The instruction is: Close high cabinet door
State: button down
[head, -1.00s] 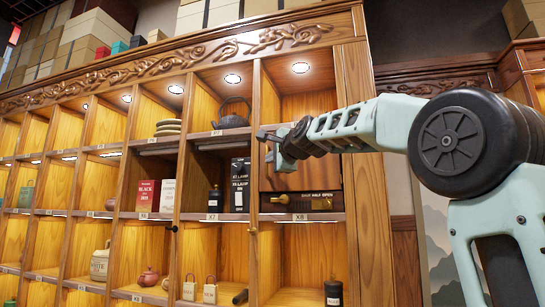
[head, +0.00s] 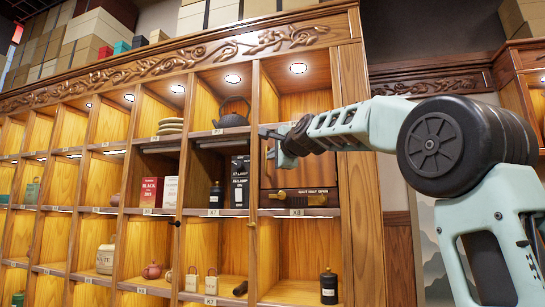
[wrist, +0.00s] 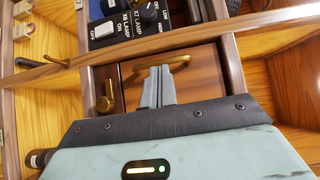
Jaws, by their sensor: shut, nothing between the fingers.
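The cabinet door is a red-brown wooden panel (head: 294,177) in the upper right bay of the tall shelf. It sits above the dark "shut half open" plate (head: 280,197) with its brass lever. My gripper (head: 268,144) is in front of this bay, and my arm hides part of the panel. In the wrist view, the red-brown panel (wrist: 205,72) bears a brass handle (wrist: 178,60). My shut, empty gripper (wrist: 159,70) overlaps that handle; I cannot tell whether they touch. How far the door stands open is also unclear.
Left of the bay, a black lamp box (head: 240,182) and a dark bottle (head: 216,196) stand on the shelf. A black teapot (head: 232,115) is above them. A black canister (head: 329,287) stands below. My arm comes in from the right.

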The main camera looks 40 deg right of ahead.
jog(key=s+a+b, duration=0.3)
jog(key=s+b, duration=0.1)
jog(key=s, duration=0.5)
jog(key=shift+s+a, duration=0.15)
jog(key=shift+s, duration=0.15)
jog(key=w+a+f+n+g+y+b, duration=0.1)
jog(key=a+f+n+g+y, duration=0.15)
jog(key=a+f, duration=0.5)
jog(key=a+f+n+g+y+b, duration=0.15)
jog(key=a+f+n, duration=0.3)
jog(key=f, duration=0.65)
jog(key=w+a+f+n+g+y, duration=0.1)
jog(key=a+f+n+g, duration=0.15)
jog(key=a+f, duration=0.55)
jog(key=s+a+f+n+g+y+b, duration=0.1)
jog(key=s+a+f+n+g, duration=0.3)
jog(key=f, duration=0.6)
jog(key=s+a+f+n+g+b, duration=0.1)
jog(key=s+a+f+n, duration=0.35)
jog(key=s+f, duration=0.4)
jog(key=s+f+n+g+h+b, duration=0.2)
jog(key=s+f+n+g, duration=0.4)
jog(key=s+f, duration=1.4)
jog(key=s+n, duration=0.1)
jog(key=n, duration=0.2)
jog(key=shift+a+f+n+h, duration=0.3)
jog(key=shift+f, duration=0.05)
